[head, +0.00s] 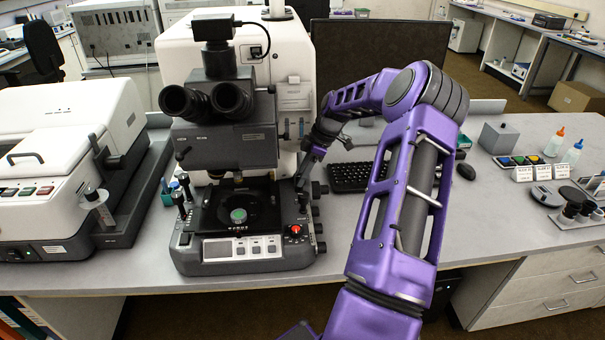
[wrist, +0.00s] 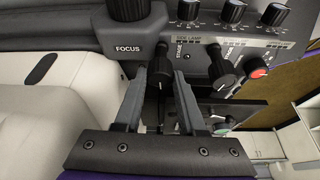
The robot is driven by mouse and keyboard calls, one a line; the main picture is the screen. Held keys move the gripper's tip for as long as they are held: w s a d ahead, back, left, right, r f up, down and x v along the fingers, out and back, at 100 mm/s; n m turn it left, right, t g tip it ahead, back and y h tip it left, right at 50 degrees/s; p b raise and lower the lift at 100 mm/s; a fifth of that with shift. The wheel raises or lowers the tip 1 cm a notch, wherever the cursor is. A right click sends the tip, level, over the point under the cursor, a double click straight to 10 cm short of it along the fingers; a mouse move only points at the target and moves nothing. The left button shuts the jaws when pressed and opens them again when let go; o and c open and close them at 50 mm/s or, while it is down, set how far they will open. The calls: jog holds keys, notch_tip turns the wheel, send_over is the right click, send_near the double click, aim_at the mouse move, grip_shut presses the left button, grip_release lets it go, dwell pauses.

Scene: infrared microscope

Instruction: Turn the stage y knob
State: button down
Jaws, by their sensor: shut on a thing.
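The infrared microscope (head: 222,130) stands on the bench in the head view. My gripper (head: 301,184) reaches its right side from the right, and my arm and the microscope's side hide much of the contact. In the wrist view, the two fingertips of my gripper (wrist: 161,78) are shut on a black knob (wrist: 161,64), one finger on each side. The knob lies between the FOCUS label and the upright STAGE lettering; its axis letter is too small to read. A second black knob (wrist: 221,68) with a pale pointer stands just right of the fingers, apart from them.
A large FOCUS knob (wrist: 128,9) and several lamp knobs (wrist: 232,12) sit close by, with a red knob (wrist: 256,68) at the right. In the head view, a keyboard (head: 358,177) lies right of the microscope and a white instrument (head: 60,150) stands left.

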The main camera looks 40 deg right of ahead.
jog(key=shift+n+g, duration=0.5)
jog(key=shift+n, duration=0.6)
jog(key=c, duration=0.5)
grip_release()
jog(key=v, duration=1.7)
jog(key=shift+d, duration=0.3)
jog(key=shift+r, duration=0.1)
